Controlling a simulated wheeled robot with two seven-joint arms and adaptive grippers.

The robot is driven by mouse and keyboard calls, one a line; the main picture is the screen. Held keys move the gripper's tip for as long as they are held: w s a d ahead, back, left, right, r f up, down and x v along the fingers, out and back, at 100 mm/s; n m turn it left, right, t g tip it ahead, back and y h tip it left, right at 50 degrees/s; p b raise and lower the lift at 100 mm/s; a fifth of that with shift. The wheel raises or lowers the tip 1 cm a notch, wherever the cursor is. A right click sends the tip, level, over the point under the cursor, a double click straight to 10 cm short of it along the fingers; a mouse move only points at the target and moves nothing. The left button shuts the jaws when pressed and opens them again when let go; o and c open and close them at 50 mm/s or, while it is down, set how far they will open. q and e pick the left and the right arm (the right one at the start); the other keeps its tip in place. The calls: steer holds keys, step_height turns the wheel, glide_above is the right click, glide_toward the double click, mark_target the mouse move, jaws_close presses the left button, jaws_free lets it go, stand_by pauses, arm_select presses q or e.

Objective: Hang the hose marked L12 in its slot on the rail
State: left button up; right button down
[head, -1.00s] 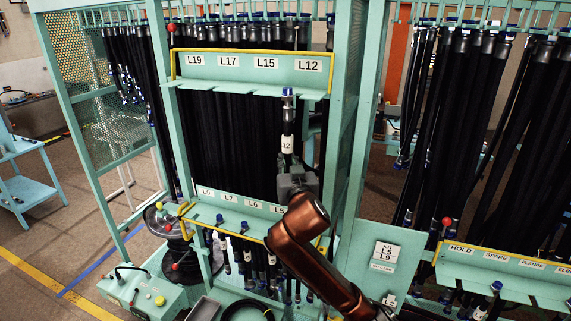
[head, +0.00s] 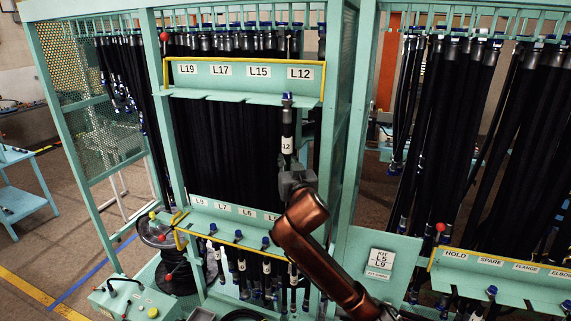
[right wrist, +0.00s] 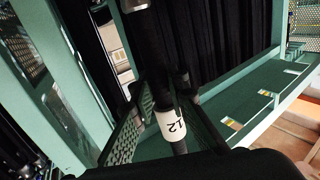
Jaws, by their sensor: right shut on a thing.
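The hose marked L12 (head: 287,122) is black with a blue cap on top and a white label on which "12" is readable. It stands upright in the head view, its top just below the L12 sign (head: 300,74) at the right end of the upper rail (head: 245,87). My right gripper (head: 290,168) is shut on this hose below its label. In the right wrist view, the label of the hose (right wrist: 172,124) shows between the two fingers. The lower end of the hose is hidden behind my arm. My left gripper is not in view.
A green post (head: 341,110) stands right of the L12 place. Another rack with a HOLD and SPARE rail (head: 500,277) is at the right. Dark hoses hang densely behind the upper rail.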

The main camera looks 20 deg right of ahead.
steer(key=shift+w+d+f, duration=0.1)
steer(key=shift+w+d, duration=0.35)
steer(key=shift+w, duration=0.15)
steer(key=shift+w+d, duration=0.4)
steer(key=shift+w, duration=0.2)
steer(key=c, duration=1.8)
jaws_free()
steer(key=shift+f, duration=0.1)
steer(key=s, duration=1.2)
steer(key=shift+a, duration=0.45)
